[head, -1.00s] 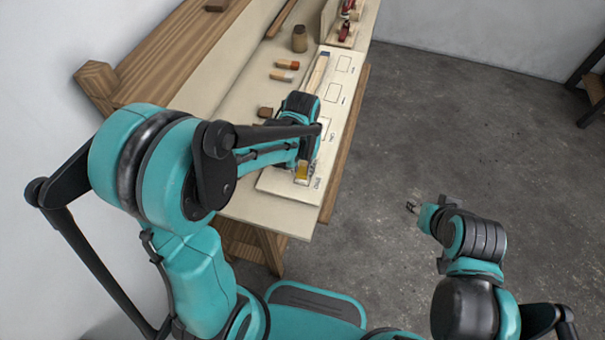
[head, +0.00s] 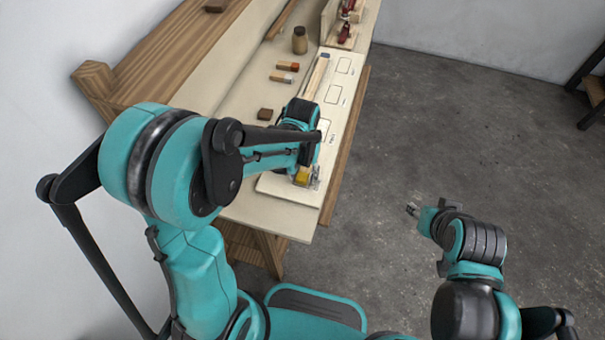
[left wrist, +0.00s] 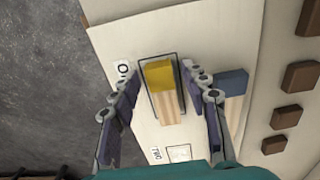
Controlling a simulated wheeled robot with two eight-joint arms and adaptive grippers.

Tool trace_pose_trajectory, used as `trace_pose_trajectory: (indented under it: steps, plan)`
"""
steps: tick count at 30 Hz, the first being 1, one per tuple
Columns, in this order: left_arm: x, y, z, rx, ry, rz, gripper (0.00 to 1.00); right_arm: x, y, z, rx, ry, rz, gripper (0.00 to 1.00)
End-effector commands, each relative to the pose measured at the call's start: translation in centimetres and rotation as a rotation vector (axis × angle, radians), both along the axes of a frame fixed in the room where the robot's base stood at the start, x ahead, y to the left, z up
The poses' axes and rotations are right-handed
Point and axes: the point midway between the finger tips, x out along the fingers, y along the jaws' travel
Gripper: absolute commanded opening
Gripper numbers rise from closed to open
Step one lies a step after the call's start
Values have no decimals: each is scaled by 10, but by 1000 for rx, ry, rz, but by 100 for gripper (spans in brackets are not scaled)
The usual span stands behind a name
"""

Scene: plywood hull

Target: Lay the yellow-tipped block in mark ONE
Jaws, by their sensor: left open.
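The yellow-tipped block (left wrist: 165,88) lies on the pale board (left wrist: 112,40), over a dark outlined rectangle. Its yellow end is within the outline in the left wrist view, and its bare wood end reaches down between my fingers. The label beside this outline (left wrist: 123,70) begins with O; the rest is hidden by a finger. My left gripper (left wrist: 160,92) is open, one finger on each side of the block with gaps. In the head view the yellow tip (head: 302,175) shows between the fingertips of my left gripper (head: 306,178). My right gripper (head: 412,210) hangs over the floor, away from the bench.
A blue-ended wood piece (left wrist: 236,85) lies close beside my left gripper's right finger. Several brown blocks (left wrist: 302,76) lie further right. Red-tipped (head: 288,67) and pale-tipped (head: 282,78) blocks, a jar (head: 299,40) and more outlines (head: 333,94) are further along the bench.

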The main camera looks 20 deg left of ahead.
Motion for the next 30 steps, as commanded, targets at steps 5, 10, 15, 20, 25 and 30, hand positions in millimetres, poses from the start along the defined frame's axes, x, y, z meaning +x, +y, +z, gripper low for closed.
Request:
trace_pose_trajectory:
  steps: [5, 10, 15, 20, 25, 30]
  plan:
    - [0, 0, 36, 0, 0, 0, 46, 0, 0, 15, 0, 0, 0, 40]
    - [0, 0, 75, 0, 0, 0, 46, 0, 0, 28, 0, 0, 0, 40]
    - [0, 0, 104, 0, 0, 0, 46, 0, 0, 36, 0, 0, 0, 40]
    - [-1, 1, 118, 0, -2, 0, 46, 0, 0, 39, 0, 0, 0, 40]
    - [-15, 8, 135, -6, -73, 5, 46, 0, 0, 39, 0, 0, 0, 40]
    - [-48, 23, 160, -16, -250, 17, 46, 0, 0, 39, 0, 0, 0, 40]
